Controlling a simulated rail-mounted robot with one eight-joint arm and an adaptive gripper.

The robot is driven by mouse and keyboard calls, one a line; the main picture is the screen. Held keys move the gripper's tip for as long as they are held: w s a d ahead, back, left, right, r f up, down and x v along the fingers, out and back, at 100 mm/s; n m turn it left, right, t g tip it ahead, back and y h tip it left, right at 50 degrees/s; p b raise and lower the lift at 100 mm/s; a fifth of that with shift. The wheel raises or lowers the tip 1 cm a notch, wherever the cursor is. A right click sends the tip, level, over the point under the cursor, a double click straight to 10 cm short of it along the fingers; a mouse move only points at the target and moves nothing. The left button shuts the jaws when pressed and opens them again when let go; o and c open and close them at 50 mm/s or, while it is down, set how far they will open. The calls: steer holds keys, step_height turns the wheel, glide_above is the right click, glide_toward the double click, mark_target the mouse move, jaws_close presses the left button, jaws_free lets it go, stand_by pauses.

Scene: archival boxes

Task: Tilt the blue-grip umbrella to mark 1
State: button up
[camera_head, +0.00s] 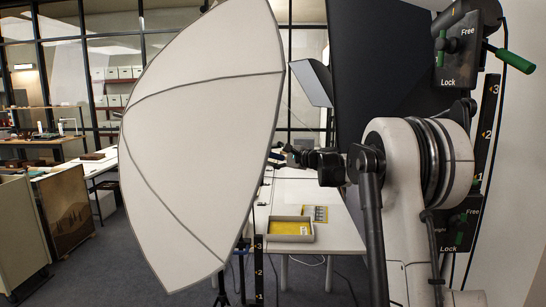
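A large white umbrella (205,120) with grey ribs fills the left middle of the head view and leans to one side. A dark upright scale (258,272) with marks 3, 2 and 1 from top to bottom stands below the umbrella's right edge. My gripper (284,150) is small and dark, just right of the umbrella's edge. A small bluish part shows by its tip, perhaps the blue grip, but I cannot tell whether they touch. The finger opening is too small to make out.
A white table (335,232) with a yellow-lined tray (290,229) lies behind. A large black panel (378,70) stands behind my arm. At right are Free/Lock units (465,45) with green levers and another numbered scale (487,128). A picture panel (66,208) leans at left.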

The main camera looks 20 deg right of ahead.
steer(key=v, duration=1.2)
steer(key=shift+a, duration=0.1)
steer(key=s+a+f+n+g+h+b, duration=0.1)
steer(key=s+a+f+n+g+b, duration=0.3)
steer(key=s+a, duration=0.55)
steer(key=s+a+f+n+g+h+b, duration=0.15)
steer(key=s+a+f+n, duration=0.4)
steer(key=a, duration=0.75)
steer(key=s+a+f+n+g+h+b, duration=0.1)
steer(key=s+f+n+b, duration=0.3)
steer(key=s+f, duration=0.7)
steer(key=s+a+f+n+g+h+b, duration=0.1)
steer(key=s+a+f+n+h+b, duration=0.2)
steer(key=s+f, duration=0.8)
steer(key=s+a+n, duration=0.1)
steer(key=s, duration=0.6)
steer(key=shift+a+f+g+h+b, duration=0.3)
steer(key=shift+g+h+b, duration=0.05)
